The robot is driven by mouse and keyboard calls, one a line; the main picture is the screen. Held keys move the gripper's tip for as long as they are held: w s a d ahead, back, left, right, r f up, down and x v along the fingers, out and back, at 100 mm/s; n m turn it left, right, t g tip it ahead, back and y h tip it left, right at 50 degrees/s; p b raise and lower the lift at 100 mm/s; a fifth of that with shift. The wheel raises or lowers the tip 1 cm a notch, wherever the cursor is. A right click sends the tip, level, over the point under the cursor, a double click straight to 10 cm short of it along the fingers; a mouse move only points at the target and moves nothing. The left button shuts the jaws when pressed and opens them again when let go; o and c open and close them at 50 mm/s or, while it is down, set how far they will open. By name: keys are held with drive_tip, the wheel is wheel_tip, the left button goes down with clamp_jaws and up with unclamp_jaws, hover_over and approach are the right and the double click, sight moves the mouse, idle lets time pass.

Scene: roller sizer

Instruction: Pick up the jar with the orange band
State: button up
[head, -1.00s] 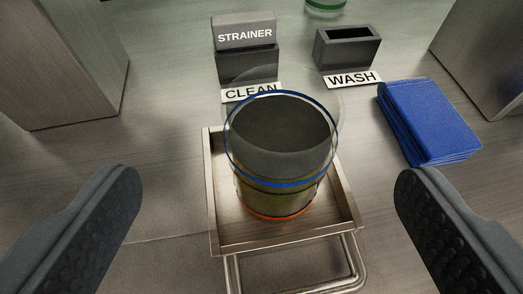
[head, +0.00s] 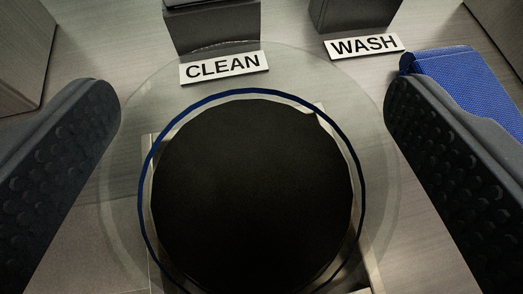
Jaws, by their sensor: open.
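The jar (head: 250,200) is seen from almost straight above, its dark round top filling the lower middle of the head view. A blue ring circles the top, and a wide clear disc shape spreads around it. No orange band shows from this angle. My gripper (head: 254,95) is open, with one dark ridged finger on each side of the jar. Both fingers look apart from it; their exact height against the jar is hard to judge.
A metal tray (head: 147,215) lies under the jar, mostly hidden. Behind it stand a CLEAN label (head: 223,67) and a WASH label (head: 364,45), with dark blocks behind them. A folded blue cloth (head: 462,75) lies at right, partly behind my right finger.

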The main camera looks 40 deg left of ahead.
drive_tip(key=shift+w+a+f, duration=0.3)
drive_tip(key=shift+w+a, duration=0.1)
drive_tip(key=shift+w, duration=0.05)
drive_tip(key=c, duration=1.6)
drive_tip(key=shift+c, duration=0.2)
